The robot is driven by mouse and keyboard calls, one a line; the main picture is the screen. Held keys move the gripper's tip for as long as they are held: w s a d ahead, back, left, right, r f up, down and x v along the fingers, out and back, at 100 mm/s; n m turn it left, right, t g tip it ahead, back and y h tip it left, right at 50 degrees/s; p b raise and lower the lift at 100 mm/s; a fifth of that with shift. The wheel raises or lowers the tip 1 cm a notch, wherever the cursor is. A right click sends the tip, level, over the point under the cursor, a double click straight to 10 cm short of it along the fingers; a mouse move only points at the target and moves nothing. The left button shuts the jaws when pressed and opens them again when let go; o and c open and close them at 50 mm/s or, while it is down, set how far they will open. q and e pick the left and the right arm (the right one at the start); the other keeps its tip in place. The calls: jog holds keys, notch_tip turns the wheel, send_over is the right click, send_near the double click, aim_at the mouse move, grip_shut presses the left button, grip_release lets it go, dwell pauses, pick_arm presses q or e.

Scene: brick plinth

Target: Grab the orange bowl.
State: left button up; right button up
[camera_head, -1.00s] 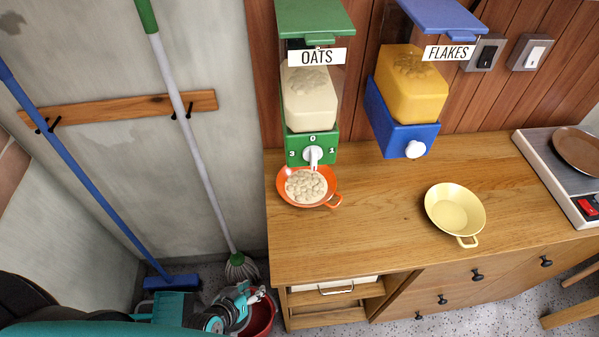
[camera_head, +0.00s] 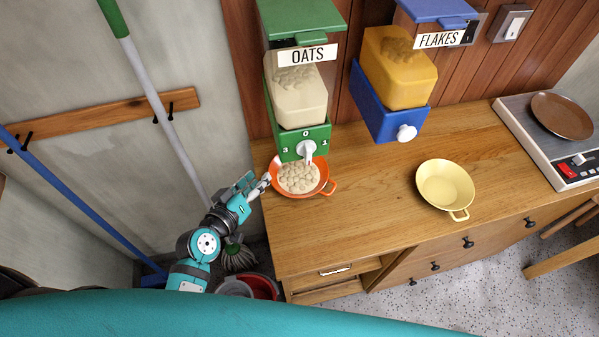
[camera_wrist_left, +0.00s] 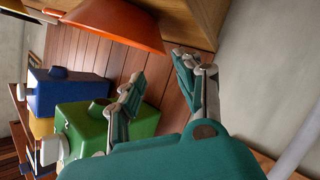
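My left gripper (camera_head: 265,181) is at the bowl's left side, by the counter's left edge. In the left wrist view, my left gripper (camera_wrist_left: 160,68) has its two fingers apart with nothing between them. Whether a finger touches the bowl's rim, I cannot tell. My right gripper is not in view.
The green oats dispenser (camera_head: 303,140) hangs close above the bowl. A blue flakes dispenser (camera_head: 385,112) is to its right. A yellow bowl (camera_head: 445,185) stands on the right of the counter (camera_head: 355,215). A mop (camera_head: 165,110) leans at the left.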

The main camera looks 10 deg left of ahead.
aim_at(272, 166)
pick_arm(q)
jog(key=x, duration=0.2)
jog(key=p+x, duration=0.1)
jog(key=x, duration=0.5)
jog(key=shift+f, duration=0.35)
jog(key=shift+c, duration=0.4)
grip_shut()
jog(key=shift+r, duration=0.1)
